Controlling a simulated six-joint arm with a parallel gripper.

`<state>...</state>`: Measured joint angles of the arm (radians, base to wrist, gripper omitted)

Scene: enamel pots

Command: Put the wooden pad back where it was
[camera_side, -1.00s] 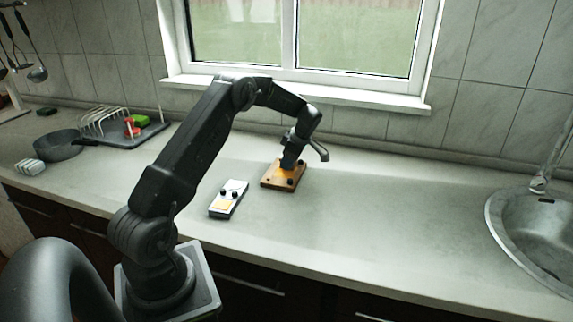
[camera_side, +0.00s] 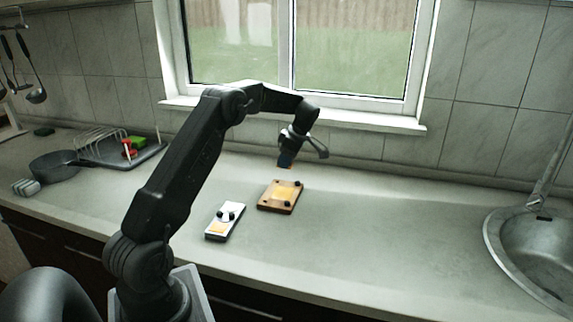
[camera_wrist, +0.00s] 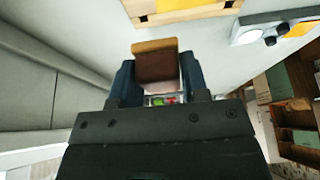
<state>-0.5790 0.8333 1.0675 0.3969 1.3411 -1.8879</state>
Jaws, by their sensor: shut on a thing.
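My gripper (camera_side: 286,161) is in the air above the wooden board and apart from it. In the wrist view my gripper (camera_wrist: 158,82) has its blue fingers shut on the wooden pad (camera_wrist: 155,62), a small brown block with a lighter edge. In the side view the pad is mostly hidden between the fingers. The wooden board (camera_side: 268,204) lies flat on the counter, with a yellow patch and dark knobs on top. Part of this board (camera_wrist: 150,19) shows at the top of the wrist view.
A white device (camera_side: 225,221) with dark knobs and a yellow patch lies left of the board. A rack on a tray (camera_side: 150,157) and a dark pan (camera_side: 55,167) stand at the left. A sink (camera_side: 495,250) is at the right. The counter between board and sink is clear.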

